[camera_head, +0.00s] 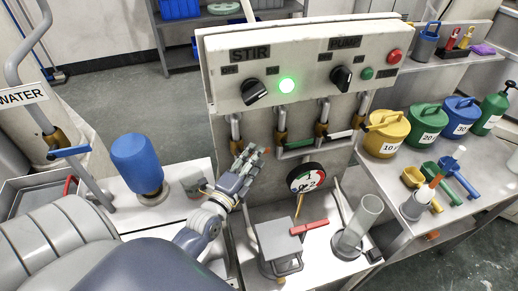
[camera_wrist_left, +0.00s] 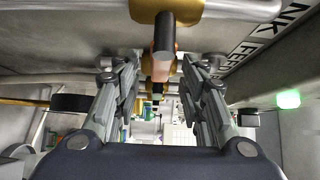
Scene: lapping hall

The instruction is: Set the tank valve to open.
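My left gripper (camera_head: 248,160) is in front of the grey panel, by the leftmost pipe and its brass valve body (camera_head: 236,147). In the left wrist view, a brass valve (camera_wrist_left: 180,10) on a pale pipe shows close ahead. Its dark handle (camera_wrist_left: 163,38) points toward the camera, between the two spread fingers. The gripper is open, with gaps beside the handle; I see no clear contact. A partly cut-off label (camera_wrist_left: 290,20) ending "NK" and "FEE" lies beside the pipe. The exact handle angle is hard to tell in the head view. My right gripper is not in view.
More brass valves stand to the right, with a green handle (camera_head: 297,146) and a white handle (camera_head: 340,134). A pressure gauge (camera_head: 305,179), a red handle (camera_head: 310,228) and a glass cylinder (camera_head: 360,222) stand below. A blue bottle (camera_head: 138,162) is at left.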

